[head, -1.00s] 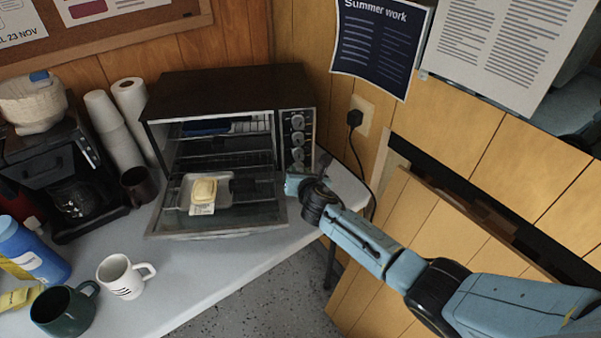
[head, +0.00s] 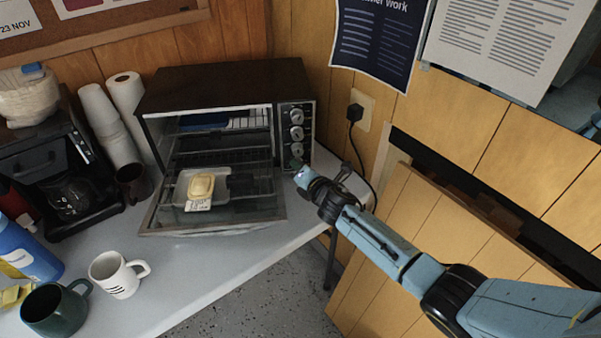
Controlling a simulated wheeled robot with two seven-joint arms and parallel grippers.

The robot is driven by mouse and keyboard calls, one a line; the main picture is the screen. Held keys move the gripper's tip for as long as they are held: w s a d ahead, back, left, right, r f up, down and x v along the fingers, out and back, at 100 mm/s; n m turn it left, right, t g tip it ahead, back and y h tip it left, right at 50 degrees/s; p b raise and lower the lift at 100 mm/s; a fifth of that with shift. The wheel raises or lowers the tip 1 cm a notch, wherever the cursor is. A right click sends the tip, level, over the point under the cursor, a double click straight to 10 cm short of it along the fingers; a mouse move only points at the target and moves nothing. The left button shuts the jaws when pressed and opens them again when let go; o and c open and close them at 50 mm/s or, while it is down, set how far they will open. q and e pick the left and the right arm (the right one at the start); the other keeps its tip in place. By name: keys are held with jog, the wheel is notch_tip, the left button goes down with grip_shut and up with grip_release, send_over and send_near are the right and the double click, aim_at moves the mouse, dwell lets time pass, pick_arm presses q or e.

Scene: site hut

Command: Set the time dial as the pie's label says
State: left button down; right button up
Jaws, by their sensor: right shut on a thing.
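The toaster oven (head: 215,87) stands on the counter with its glass door (head: 225,218) folded down. A pale yellow pie (head: 201,185) sits in a grey tray (head: 237,187) on the open door. Its white label (head: 198,204) hangs at the front, with print too small to read. The control panel at the oven's right carries a column of dials, with the upper ones (head: 296,116) in clear view. My right gripper (head: 297,166) is at the bottom of this column, shut on the lowest dial, which it mostly hides. My left gripper is not in view.
A white mug (head: 117,274), a green mug (head: 57,310) and a blue bottle (head: 25,245) are at front left. A plug and cord (head: 354,113) hang on the wall at right.

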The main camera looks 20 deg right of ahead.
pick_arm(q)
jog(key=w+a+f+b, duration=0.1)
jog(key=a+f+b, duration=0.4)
pick_arm(e)
jog(key=m+t+y, duration=0.1)
jog(key=m, duration=0.3)
jog(key=shift+d+f+t+y, duration=0.1)
jog(key=shift+f+t+y, duration=0.3)
jog(key=m+t+b, duration=0.1)
jog(key=m+b, duration=0.1)
jog(key=m, duration=0.1)
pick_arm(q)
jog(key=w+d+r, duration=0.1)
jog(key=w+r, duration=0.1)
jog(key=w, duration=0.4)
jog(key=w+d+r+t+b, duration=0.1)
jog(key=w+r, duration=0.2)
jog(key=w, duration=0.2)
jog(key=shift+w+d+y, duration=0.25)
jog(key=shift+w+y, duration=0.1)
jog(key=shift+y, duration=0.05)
pick_arm(e)
jog(key=shift+m+t, duration=0.3)
jog(key=shift+m, duration=0.3)
